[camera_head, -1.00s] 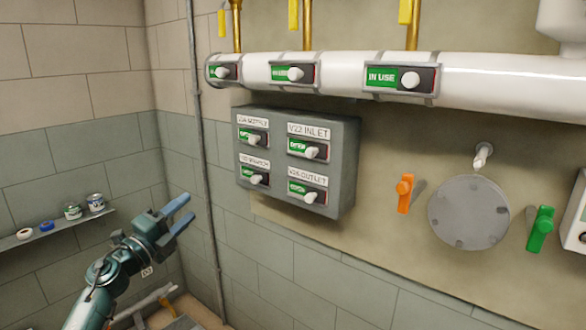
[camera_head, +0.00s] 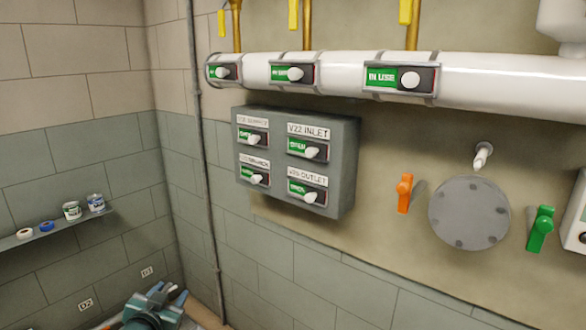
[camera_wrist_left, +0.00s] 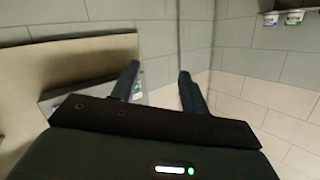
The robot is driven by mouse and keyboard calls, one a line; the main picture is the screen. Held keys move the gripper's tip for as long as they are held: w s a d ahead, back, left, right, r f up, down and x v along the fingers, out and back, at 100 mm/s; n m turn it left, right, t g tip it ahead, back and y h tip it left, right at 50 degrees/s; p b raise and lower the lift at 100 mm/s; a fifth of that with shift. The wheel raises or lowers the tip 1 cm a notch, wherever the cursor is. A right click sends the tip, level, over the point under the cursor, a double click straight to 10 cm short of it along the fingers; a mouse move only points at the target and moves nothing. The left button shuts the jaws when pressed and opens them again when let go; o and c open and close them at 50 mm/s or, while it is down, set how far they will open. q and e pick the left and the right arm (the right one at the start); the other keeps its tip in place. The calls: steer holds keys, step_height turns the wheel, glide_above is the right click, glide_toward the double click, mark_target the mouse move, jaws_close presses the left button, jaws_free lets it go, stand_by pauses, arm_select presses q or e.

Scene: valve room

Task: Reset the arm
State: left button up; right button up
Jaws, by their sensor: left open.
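My left gripper (camera_head: 170,293) is low at the bottom left of the head view, below the shelf and the grey panel box. Its two blue fingers are apart and empty. In the left wrist view its fingers (camera_wrist_left: 158,85) also stand apart with nothing between them, pointing toward the wall. Most of my left arm is out of the head view. My right gripper is not in view.
A grey box (camera_head: 348,165) with several labelled sliders hangs on the wall. A white pipe (camera_head: 500,80) with green sliders runs above it. An orange handle (camera_head: 404,193), a round grey cover (camera_head: 469,213) and a green handle (camera_head: 541,228) are at right. A shelf (camera_head: 75,226) holds cans and tape rolls.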

arm_select(q)
steer(key=s+d+f+g+h, duration=0.1)
steer(key=s+d+f, duration=0.3)
steer(key=s, duration=0.6)
steer(key=s+d+f+g+h, duration=0.1)
steer(key=s+d+f, duration=0.4)
steer(key=s, duration=0.6)
steer(key=s+d+f+g+h, duration=0.1)
steer(key=s+d+f, duration=0.3)
steer(key=s, duration=0.6)
steer(key=shift+s+d+f+n+g, duration=0.15)
steer(key=shift+d+f+n+g, duration=0.15)
steer(key=shift+d+g, duration=0.45)
